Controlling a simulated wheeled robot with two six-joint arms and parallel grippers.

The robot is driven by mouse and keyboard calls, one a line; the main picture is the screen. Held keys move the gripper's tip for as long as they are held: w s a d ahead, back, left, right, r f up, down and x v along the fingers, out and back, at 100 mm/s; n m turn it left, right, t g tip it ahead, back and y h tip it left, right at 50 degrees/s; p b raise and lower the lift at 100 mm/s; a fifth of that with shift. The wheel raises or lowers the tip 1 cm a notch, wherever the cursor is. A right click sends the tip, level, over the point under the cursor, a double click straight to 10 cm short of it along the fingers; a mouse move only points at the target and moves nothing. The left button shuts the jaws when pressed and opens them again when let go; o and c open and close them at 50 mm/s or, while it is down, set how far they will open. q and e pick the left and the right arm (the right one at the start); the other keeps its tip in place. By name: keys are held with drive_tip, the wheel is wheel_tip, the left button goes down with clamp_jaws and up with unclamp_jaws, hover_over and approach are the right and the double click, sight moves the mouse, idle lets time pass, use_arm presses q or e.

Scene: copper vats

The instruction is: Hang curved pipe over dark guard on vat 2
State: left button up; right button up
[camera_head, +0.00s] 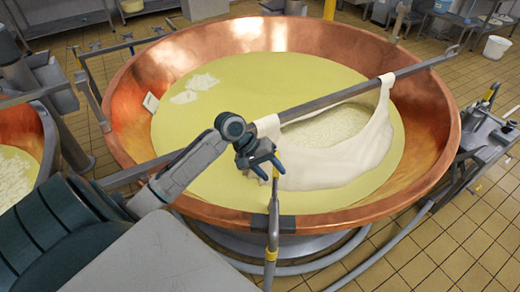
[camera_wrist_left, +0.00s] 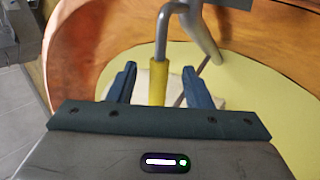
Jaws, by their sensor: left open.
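The curved pipe (camera_head: 273,222) is a thin grey metal tube with a yellow band, upright at the front rim of the large copper vat (camera_head: 130,100). My left gripper (camera_head: 262,162) is above the front of the vat, close to the pipe's upper end. In the left wrist view its two blue fingers (camera_wrist_left: 158,72) are apart, with the pipe's yellow band (camera_wrist_left: 158,84) showing between them. My right gripper is out of view.
A metal bar (camera_head: 340,97) crosses the vat, with white cloth (camera_head: 340,160) hanging from it into the yellow liquid (camera_head: 240,80). Another copper vat (camera_head: 22,125) stands at the left. Hoses and metal fittings (camera_head: 485,135) are at the right. Tiled floor (camera_head: 440,250) shows at the lower right.

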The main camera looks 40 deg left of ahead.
use_arm(q)
drive_tip(key=b+v, duration=0.1)
drive_tip(key=v, duration=0.7)
drive_tip(key=shift+s, duration=0.1)
